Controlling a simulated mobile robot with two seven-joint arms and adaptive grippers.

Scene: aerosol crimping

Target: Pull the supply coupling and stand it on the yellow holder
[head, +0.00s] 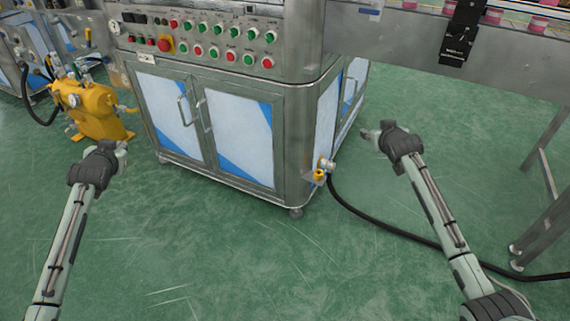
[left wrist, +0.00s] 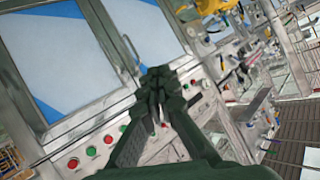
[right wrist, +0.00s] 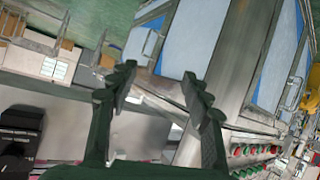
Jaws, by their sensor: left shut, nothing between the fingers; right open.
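The supply coupling (head: 327,164) is a small metallic fitting low on the right corner of the steel cabinet (head: 296,140). A black hose (head: 375,226) runs from beside it across the floor to the right. A small yellow part (head: 319,176), apparently the yellow holder, sits just below the coupling; its details are too small to tell. My right gripper (head: 371,133) is open and empty, to the right of the coupling and apart from it; its spread fingers show in the right wrist view (right wrist: 160,76). My left gripper (head: 121,152) is shut and empty left of the cabinet, also seen in the left wrist view (left wrist: 156,104).
The cabinet has blue-white doors with handles and a button panel (head: 205,40) above. A yellow pump (head: 95,108) stands at the left. A conveyor (head: 490,45) on metal legs is at the upper right. Green floor in front is clear except for the hose.

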